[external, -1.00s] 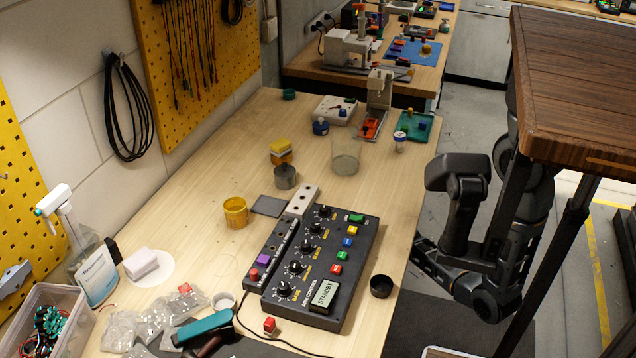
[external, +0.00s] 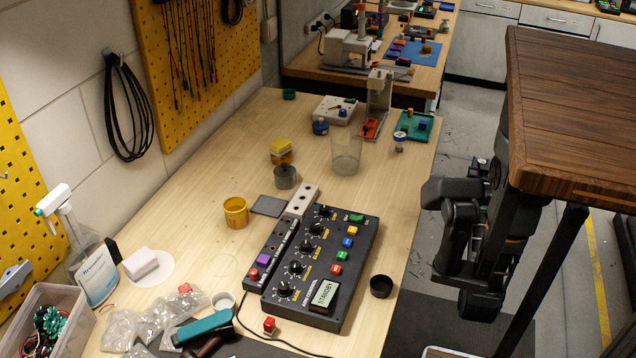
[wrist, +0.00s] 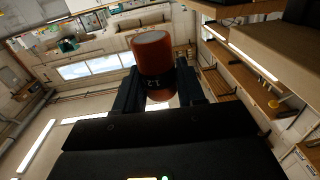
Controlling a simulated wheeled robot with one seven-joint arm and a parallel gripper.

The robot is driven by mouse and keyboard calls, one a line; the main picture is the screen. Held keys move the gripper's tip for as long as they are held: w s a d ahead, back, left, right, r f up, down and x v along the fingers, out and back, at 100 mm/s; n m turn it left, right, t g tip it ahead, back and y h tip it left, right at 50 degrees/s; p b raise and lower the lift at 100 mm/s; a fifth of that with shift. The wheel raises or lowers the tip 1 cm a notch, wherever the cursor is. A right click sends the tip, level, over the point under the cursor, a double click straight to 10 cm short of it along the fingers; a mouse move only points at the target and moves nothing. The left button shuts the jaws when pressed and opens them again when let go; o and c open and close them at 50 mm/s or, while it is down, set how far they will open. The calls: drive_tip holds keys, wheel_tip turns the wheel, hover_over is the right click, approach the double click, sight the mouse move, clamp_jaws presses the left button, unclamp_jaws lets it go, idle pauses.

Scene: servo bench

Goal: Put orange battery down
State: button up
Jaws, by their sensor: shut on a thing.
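The orange battery (wrist: 152,50) is a short orange cylinder with a dark band that carries light markings. In the wrist view it stands up between the two dark fingers of my gripper (wrist: 157,88), which are shut on it from both sides. The wrist view looks up past it toward ceiling lights and windows. In the external view my dark arm is folded at the right, beyond the bench's right edge. I cannot make out the fingers or the battery there.
The wooden bench (external: 225,265) holds a black control box (external: 335,265) with knobs and coloured buttons, a yellow cup (external: 236,212), a clear beaker (external: 346,155) and a black round cup (external: 381,286) near the right edge.

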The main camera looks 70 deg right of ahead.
drive_tip(key=s+r+m+g, duration=0.2)
drive_tip(key=s+r+g, duration=0.1)
drive_tip(key=s, duration=0.6)
drive_tip(key=w+a+r+n+t+y+p, duration=0.2)
drive_tip(key=w+a+t, duration=0.3)
drive_tip(key=w, duration=0.3)
drive_tip(key=w+a+r+n+t+y+p, duration=0.2)
drive_tip(key=w+a+r+n+t+p, duration=0.1)
drive_tip(key=w+a, duration=0.5)
drive_tip(key=w+a+r+n+t+y+p, duration=0.1)
drive_tip(key=w+a+r+n+t, duration=0.3)
drive_tip(key=w, duration=0.6)
drive_tip(key=shift+a+r+n+t+y+p, duration=0.2)
drive_tip(key=shift+a+n+t+p, duration=0.25)
drive_tip(key=shift+a+t, duration=0.3)
drive_tip(key=shift+a+r+n+t+y+p, duration=0.1)
drive_tip(key=shift+a+n+t+y+p, duration=0.1)
drive_tip(key=shift+a+n+t+p, duration=0.35)
drive_tip(key=w+a+r+n+t+y+p, duration=0.2)
drive_tip(key=w+a+r+n+t+y, duration=0.2)
drive_tip(key=w+a+r+n+y, duration=0.1)
wheel_tip(320, 180, up, 2)
drive_tip(key=w+a+y, duration=0.1)
drive_tip(key=a+y, duration=0.1)
drive_tip(key=a, duration=0.1)
drive_tip(key=shift+w+t+p, duration=0.3)
drive_tip(key=shift+w+p, duration=0.05)
drive_tip(key=shift+w, duration=0.05)
drive_tip(key=shift+f+p, duration=0.4)
drive_tip(key=shift+f, duration=4.3)
